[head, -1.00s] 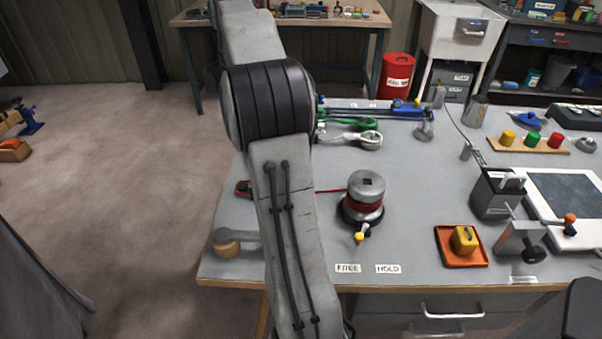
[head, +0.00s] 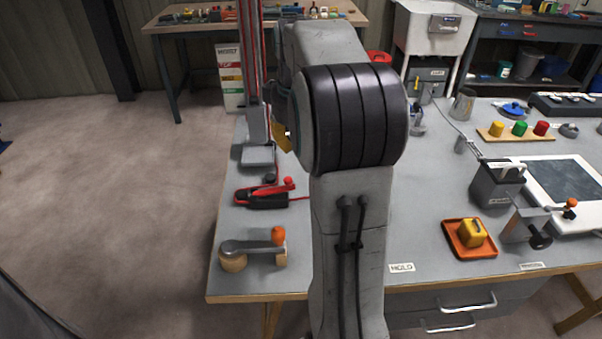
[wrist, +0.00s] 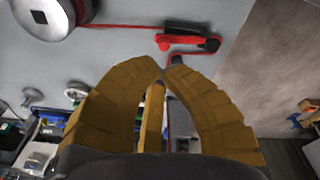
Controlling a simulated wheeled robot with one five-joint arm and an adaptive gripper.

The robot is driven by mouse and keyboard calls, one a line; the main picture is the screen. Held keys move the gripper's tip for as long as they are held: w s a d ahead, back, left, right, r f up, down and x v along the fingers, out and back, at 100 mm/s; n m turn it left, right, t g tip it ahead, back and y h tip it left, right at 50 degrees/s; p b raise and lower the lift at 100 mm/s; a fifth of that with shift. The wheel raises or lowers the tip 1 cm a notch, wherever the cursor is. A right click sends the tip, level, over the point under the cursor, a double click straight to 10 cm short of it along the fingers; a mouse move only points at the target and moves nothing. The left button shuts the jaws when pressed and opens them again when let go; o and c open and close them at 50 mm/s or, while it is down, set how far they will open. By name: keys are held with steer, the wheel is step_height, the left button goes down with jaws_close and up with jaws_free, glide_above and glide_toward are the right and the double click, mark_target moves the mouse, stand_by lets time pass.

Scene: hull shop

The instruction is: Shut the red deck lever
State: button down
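The red deck lever (head: 269,189) is a red handle with a knob on a black body, near the left edge of the grey bench top. The handle tilts slightly up from the body, with its knob at the right. It also shows in the wrist view (wrist: 188,42), at top centre right, beyond the fingertips. My gripper (wrist: 167,68) has ochre fingers whose tips come together with nothing seen between them. In the head view only a bit of the ochre gripper shows beside my arm, behind the lever. The fingers look apart from the lever.
A grey post with red lines (head: 254,75) stands behind the lever. A grey crank with an orange knob (head: 255,246) lies in front of it. A red line runs from the lever to a drum (wrist: 50,15). An orange tray (head: 462,248) lies to the right.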

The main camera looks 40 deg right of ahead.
steer(key=w+m, duration=0.1)
steer(key=m, duration=0.3)
steer(key=p, duration=0.2)
glide_toward(292, 187)
steer(key=shift+m+t, duration=0.3)
steer(key=shift+m, duration=0.1)
steer(key=x, duration=0.5)
steer(key=shift+w+d+f, duration=0.2)
steer(key=shift+f, duration=0.05)
steer(key=f+b, duration=0.2)
steer(key=b, duration=0.1)
steer(key=d+f+b, duration=0.1)
steer(key=shift+s, duration=0.35)
steer(key=shift+s+d+r, duration=0.1)
steer(key=shift+r, duration=0.15)
steer(key=shift+r+p, duration=0.6)
steer(key=shift+r, duration=0.15)
